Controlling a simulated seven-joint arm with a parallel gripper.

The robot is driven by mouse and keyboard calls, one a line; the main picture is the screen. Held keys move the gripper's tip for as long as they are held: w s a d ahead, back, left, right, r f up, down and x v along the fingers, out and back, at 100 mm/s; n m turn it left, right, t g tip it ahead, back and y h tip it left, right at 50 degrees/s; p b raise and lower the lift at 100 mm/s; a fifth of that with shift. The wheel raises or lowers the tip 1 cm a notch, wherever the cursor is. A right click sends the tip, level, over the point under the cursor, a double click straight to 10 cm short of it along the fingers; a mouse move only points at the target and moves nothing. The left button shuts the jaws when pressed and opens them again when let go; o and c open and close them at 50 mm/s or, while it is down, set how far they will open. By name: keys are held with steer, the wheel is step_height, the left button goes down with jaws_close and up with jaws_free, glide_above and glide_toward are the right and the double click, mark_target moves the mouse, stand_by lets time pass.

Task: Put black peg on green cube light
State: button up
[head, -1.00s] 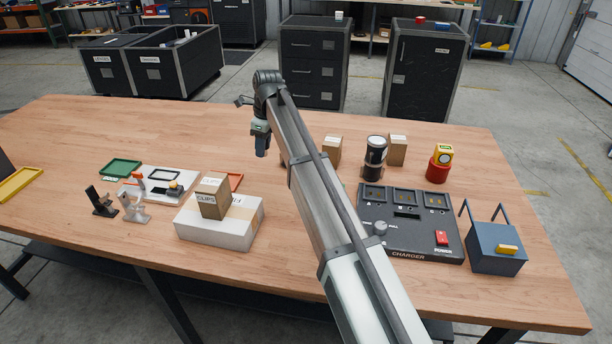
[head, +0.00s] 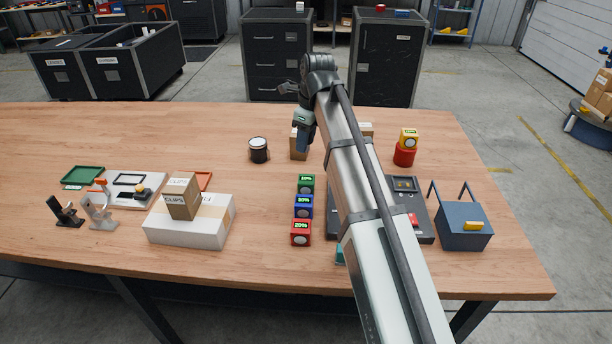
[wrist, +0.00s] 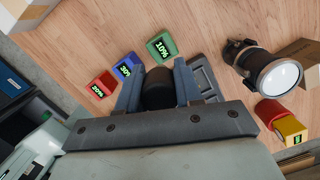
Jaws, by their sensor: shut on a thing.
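My gripper (head: 304,148) is shut on the black peg (wrist: 158,88), a dark cylinder between the fingers in the wrist view. In the head view I cannot make the peg out. My gripper is above the table, apart from the green cube. A blue cube (head: 303,206) and a red cube (head: 301,232) stand nearer in the row.
My arm hides part of the charger (head: 405,185). A black lamp (wrist: 268,72) and a yellow cube on a red cylinder (head: 404,155) stand nearby. Table between box and cubes is clear.

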mark_target(304, 178)
steer(key=shift+f, duration=4.85)
steer(key=shift+f, duration=0.15)
steer(key=o, duration=1.1)
steer(key=r, duration=0.4)
steer(key=d+r, duration=0.1)
steer(key=r, duration=0.7)
steer(key=shift+s+d+r, duration=0.1)
steer(key=shift+s+d, duration=0.2)
